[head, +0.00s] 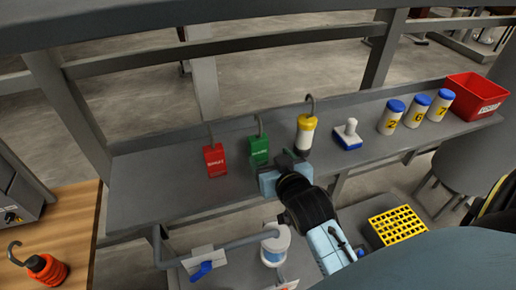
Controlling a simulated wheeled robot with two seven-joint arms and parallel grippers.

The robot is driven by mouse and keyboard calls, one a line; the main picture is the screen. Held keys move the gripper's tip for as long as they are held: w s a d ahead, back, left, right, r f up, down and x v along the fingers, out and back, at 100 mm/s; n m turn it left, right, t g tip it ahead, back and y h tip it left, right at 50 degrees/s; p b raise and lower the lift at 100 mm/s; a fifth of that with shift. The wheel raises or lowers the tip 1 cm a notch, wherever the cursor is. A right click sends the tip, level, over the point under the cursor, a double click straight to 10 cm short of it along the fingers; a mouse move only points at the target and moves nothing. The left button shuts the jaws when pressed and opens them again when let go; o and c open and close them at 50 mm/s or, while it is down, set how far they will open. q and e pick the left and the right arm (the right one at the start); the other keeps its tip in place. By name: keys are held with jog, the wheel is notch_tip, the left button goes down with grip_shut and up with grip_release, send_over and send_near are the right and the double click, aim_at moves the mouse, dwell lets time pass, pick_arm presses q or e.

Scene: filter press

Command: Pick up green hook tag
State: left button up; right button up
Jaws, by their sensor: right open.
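The green hook tag (259,150) stands on the grey shelf (150,196), its metal hook pointing up. A red hook tag (214,161) is to its left. My right gripper (286,167) is at the shelf's front, just in front and to the right of the green tag, and overlaps its lower right edge in the view. It is open and holds nothing that I can see. Whether it touches the tag cannot be told. My left gripper does not show.
A yellow-topped hook lamp (305,134) stands close to the right of the gripper. Further right are a blue-and-white stamp (348,137), numbered blue-lidded jars (415,111) and a red bin (474,97). An orange hooked item (46,270) is on the wooden table at left.

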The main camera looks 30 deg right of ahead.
aim_at(260, 148)
jog(key=x, duration=0.7)
jog(key=shift+w+a+f, duration=0.25)
jog(key=shift+w+f, duration=0.05)
jog(key=c, duration=1.1)
